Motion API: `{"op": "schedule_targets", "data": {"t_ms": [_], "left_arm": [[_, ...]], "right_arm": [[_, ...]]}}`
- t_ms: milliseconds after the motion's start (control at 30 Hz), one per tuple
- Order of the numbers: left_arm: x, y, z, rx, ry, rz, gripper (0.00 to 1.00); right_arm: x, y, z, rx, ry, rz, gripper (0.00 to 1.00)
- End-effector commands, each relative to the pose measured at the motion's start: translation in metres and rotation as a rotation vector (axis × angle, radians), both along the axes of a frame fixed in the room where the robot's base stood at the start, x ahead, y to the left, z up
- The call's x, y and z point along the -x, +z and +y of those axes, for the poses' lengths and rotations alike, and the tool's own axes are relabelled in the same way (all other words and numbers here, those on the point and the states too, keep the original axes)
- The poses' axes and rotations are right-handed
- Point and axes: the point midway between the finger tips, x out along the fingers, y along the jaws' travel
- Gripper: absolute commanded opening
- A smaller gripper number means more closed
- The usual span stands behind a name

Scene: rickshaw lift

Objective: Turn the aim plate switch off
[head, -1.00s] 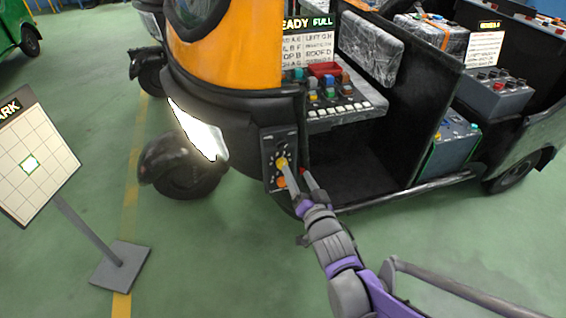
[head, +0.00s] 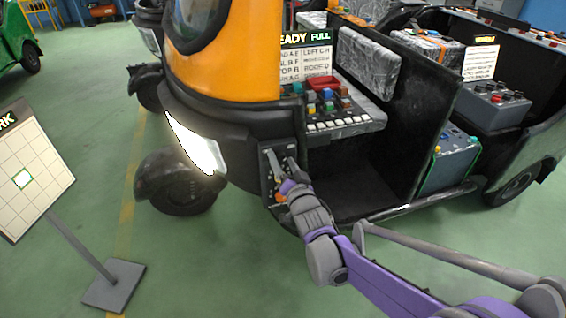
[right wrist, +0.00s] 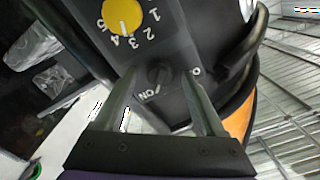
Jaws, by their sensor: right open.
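The aim plate is a dark panel (head: 265,172) on the front of the orange and black rickshaw. Its small dark rotary switch (right wrist: 158,76) shows in the right wrist view, with an "ON" label at its lower left and an "O" label to its right. I cannot tell clearly which label it points to. My right gripper (head: 280,158) is open in front of the panel. In the right wrist view its fingers (right wrist: 159,82) stand on either side of the switch; contact is not clear. My left gripper is not in view.
A yellow numbered knob (right wrist: 122,17) sits near the switch. The rickshaw's lit headlamp (head: 195,143) is left of the panel. A console with coloured buttons (head: 325,100) is above and right. A grid board (head: 35,170) stands at the left on green floor.

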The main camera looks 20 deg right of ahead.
Motion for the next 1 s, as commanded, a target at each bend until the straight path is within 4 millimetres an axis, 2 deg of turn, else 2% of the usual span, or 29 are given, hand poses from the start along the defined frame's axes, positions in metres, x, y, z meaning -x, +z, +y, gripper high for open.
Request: {"op": "schedule_targets", "data": {"t_ms": [167,567,1000], "left_arm": [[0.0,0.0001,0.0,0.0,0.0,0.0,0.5],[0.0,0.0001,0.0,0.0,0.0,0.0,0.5],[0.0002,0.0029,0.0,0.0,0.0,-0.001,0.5]], "right_arm": [[0.0001,0.0001,0.0001,0.0,0.0,0.0,0.72],[0.0004,0.0,0.0001,0.0,0.0,0.0,0.02],[0.0005,0.0004,0.0002,0.057,0.0,-0.002,0.0]]}}
